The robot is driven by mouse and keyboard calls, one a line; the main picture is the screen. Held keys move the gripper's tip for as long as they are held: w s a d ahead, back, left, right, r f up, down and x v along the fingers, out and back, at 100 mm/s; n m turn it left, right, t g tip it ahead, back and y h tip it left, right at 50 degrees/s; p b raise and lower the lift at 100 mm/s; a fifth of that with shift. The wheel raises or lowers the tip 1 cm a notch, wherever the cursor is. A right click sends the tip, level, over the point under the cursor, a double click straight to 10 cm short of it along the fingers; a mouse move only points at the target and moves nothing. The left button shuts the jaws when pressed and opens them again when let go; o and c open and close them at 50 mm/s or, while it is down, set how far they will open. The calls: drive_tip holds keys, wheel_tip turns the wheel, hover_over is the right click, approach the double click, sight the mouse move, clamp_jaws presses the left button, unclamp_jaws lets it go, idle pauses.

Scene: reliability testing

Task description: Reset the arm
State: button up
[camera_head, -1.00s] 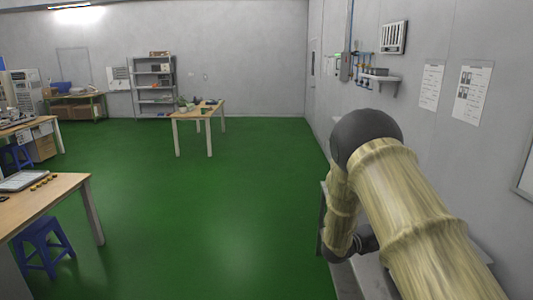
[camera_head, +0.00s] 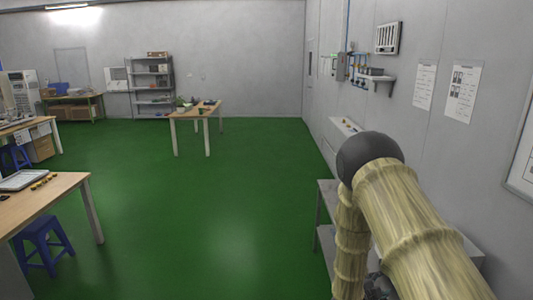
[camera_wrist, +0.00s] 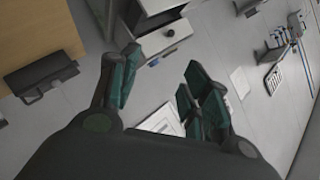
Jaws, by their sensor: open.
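My gripper (camera_wrist: 160,92) shows in the wrist view with its dark green fingers spread apart. No object is between the fingers. In the head view my arm, with pale wood-like links and a dark elbow joint, is at the right, close to the right wall. Its lower part runs down out of the picture, so my gripper does not show there.
A wooden table (camera_head: 196,112) stands far off. A desk (camera_head: 60,190) with a blue stool (camera_head: 42,245) is at the left. The green floor (camera_head: 200,200) between is clear.

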drive_tip(key=s+a+f+n+g+y, duration=0.1)
drive_tip(key=s+a+f+n+y, duration=0.2)
drive_tip(key=s+f, duration=0.4)
drive_tip(key=s+a+f+n+g+y, duration=0.2)
drive_tip(key=s+f+n, duration=0.25)
drive_tip(key=s, duration=0.45)
drive_tip(key=s+a+f+n+g+y, duration=0.1)
drive_tip(key=s+a+f+n+y, duration=0.15)
drive_tip(key=s+f+n, duration=0.4)
drive_tip(key=s+a+f+n+g+y+b, duration=0.1)
drive_tip(key=s+a+n+g+y, duration=0.2)
drive_tip(key=s, duration=1)
drive_tip(key=s+a+n+g+y, duration=0.1)
drive_tip(key=s+a+n+g, duration=0.3)
drive_tip(key=s, duration=0.8)
wheel_tip(320, 180, down, 24)
drive_tip(key=a+m+t+b, duration=0.1)
drive_tip(key=b, duration=2.2)
drive_tip(key=shift+w+r+t+b, duration=0.2)
drive_tip(key=shift+t+b, duration=0.1)
drive_tip(key=shift+t, duration=0.1)
drive_tip(key=shift+h, duration=0.25)
